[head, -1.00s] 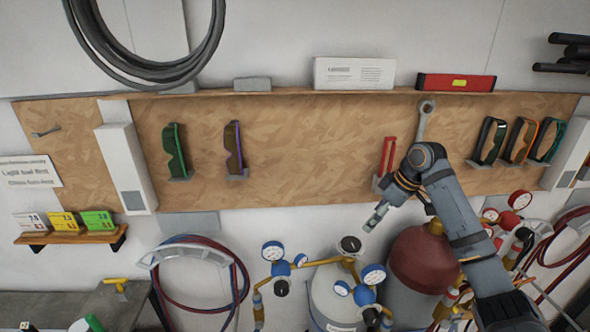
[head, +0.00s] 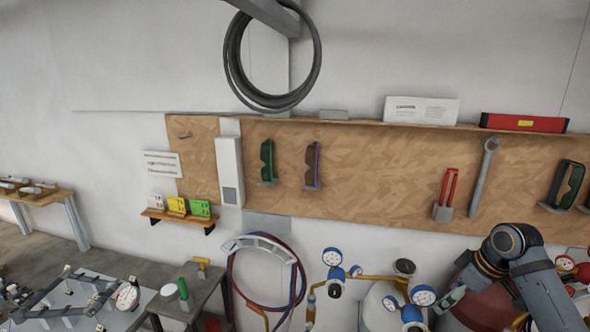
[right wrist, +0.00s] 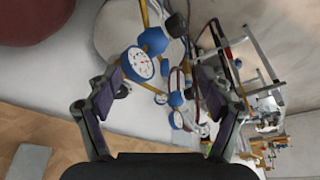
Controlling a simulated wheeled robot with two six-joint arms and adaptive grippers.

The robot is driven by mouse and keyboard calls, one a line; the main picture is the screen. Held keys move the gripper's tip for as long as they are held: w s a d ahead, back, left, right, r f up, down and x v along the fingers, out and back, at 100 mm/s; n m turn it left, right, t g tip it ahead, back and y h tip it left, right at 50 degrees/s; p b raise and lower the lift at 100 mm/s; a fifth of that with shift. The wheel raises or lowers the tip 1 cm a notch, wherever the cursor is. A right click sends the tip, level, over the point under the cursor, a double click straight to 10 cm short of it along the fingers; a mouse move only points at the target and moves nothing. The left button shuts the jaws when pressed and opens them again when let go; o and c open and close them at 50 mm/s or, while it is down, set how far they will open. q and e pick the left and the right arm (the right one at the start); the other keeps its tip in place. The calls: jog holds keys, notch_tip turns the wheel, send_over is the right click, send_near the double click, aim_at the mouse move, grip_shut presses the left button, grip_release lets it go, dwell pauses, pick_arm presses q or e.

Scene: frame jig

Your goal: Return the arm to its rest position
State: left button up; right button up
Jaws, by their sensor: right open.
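My right arm comes in at the lower right of the head view. Its gripper (head: 449,299) is in front of the gas cylinders, below the tool board, and points down to the left. In the right wrist view the two fingers (right wrist: 160,95) stand wide apart with nothing held between them. Blue-bodied gauges (right wrist: 140,62) show beyond the fingers there. My left gripper does not show in either view.
A wooden tool board (head: 380,180) holds glasses, red-handled pliers (head: 447,190) and a wrench (head: 484,178). Blue pressure gauges (head: 423,295) and a dark red cylinder (head: 484,306) stand close to my right gripper. A table with a metal frame (head: 70,305) is at lower left.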

jog(key=s+a+f+m+h, duration=0.1)
jog(key=s+a+f, duration=0.4)
jog(key=f, duration=0.2)
jog(key=s+a+f+m, duration=0.1)
jog(key=s+a+f, duration=0.4)
jog(key=f, duration=0.3)
jog(key=s+a+f+m+h, duration=0.1)
jog(key=s+a+m, duration=0.1)
jog(key=s, duration=0.5)
jog(key=s+a+f+m+h, duration=0.1)
jog(key=s+m, duration=0.1)
jog(key=s, duration=0.5)
notch_tip(320, 180, down, 33)
jog(key=s+d+g+b, duration=0.1)
jog(key=d+b, duration=0.1)
jog(key=b, duration=0.5)
pick_arm(q)
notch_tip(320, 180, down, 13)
jog(key=b, duration=0.6)
pick_arm(e)
jog(key=s+d+f+g, duration=0.1)
jog(key=s+f, duration=1.8)
jog(key=f, duration=0.3)
jog(key=shift+s+d+f+m, duration=0.2)
jog(key=shift+d+f+m, duration=0.1)
jog(key=shift+f+m, duration=0.1)
